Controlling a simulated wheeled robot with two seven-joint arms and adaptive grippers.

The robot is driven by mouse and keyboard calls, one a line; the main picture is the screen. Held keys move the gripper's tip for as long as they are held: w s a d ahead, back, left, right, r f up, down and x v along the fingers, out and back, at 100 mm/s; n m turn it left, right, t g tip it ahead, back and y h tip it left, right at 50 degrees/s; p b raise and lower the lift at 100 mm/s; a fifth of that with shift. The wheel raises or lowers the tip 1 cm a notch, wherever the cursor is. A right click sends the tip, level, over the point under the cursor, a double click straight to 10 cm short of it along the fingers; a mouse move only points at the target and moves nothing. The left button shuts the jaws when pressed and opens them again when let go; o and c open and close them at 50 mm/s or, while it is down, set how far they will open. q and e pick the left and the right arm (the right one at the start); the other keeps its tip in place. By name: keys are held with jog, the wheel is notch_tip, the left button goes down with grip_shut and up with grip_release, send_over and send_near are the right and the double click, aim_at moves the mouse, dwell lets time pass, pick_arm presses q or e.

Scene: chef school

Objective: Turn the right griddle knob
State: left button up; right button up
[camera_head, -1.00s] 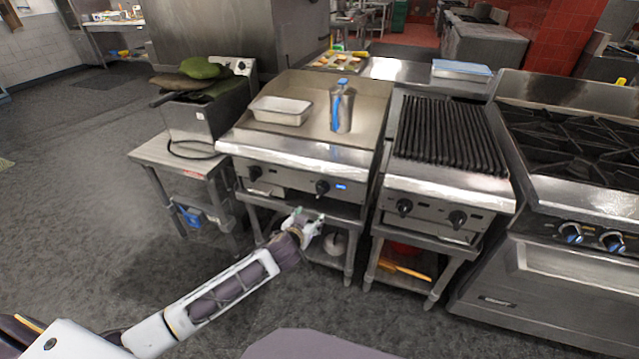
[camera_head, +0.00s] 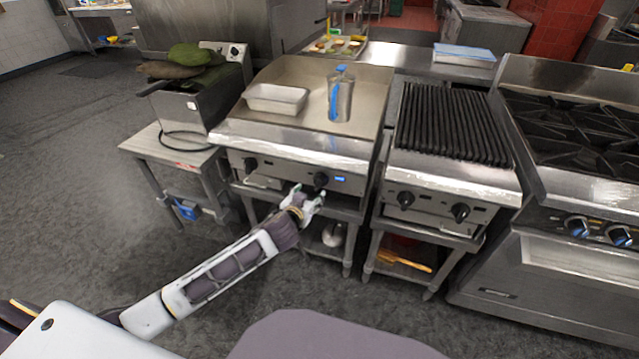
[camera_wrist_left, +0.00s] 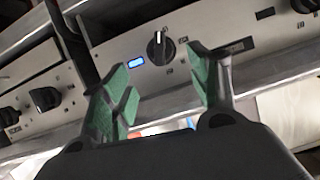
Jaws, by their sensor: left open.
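The griddle (camera_head: 305,138) has a front panel with two black knobs. The right griddle knob (camera_head: 321,180) is next to a small blue-lit display (camera_head: 341,180); the left griddle knob (camera_head: 251,164) is further left. My left gripper (camera_head: 306,198) is open and empty, just below and in front of the right knob. In the left wrist view, which looks turned over, the right knob (camera_wrist_left: 160,46) shows beyond and between the open green-padded fingers (camera_wrist_left: 162,88), with a gap, and the display (camera_wrist_left: 136,62) is to its left. My right gripper is not in view.
A white tray (camera_head: 276,98) and a steel bottle with blue trim (camera_head: 341,95) stand on the griddle. A ribbed grill (camera_head: 450,122) with its own knobs is close on the right. A fryer (camera_head: 194,108) stands on the left. Open floor (camera_head: 75,200) is at left.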

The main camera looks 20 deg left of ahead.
aim_at(318, 185)
pick_arm(q)
jog(key=x, duration=0.4)
jog(key=shift+w+f+b, duration=0.15)
jog(key=shift+w+b, duration=0.15)
jog(key=shift+w, duration=0.1)
jog(key=shift+x, duration=0.75)
jog(key=shift+b+x, duration=0.4)
jog(key=shift+x, duration=2.9)
jog(key=shift+w+f+b, duration=0.15)
jog(key=shift+w+b, duration=0.05)
jog(key=shift+b, duration=0.1)
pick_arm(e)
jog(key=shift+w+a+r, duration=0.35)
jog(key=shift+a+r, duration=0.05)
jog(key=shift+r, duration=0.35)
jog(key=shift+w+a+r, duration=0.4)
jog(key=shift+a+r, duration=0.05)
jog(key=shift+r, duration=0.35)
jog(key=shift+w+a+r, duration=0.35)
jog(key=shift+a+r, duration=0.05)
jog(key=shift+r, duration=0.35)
pick_arm(q)
jog(key=c, duration=0.5)
jog(key=shift+c, duration=1.2)
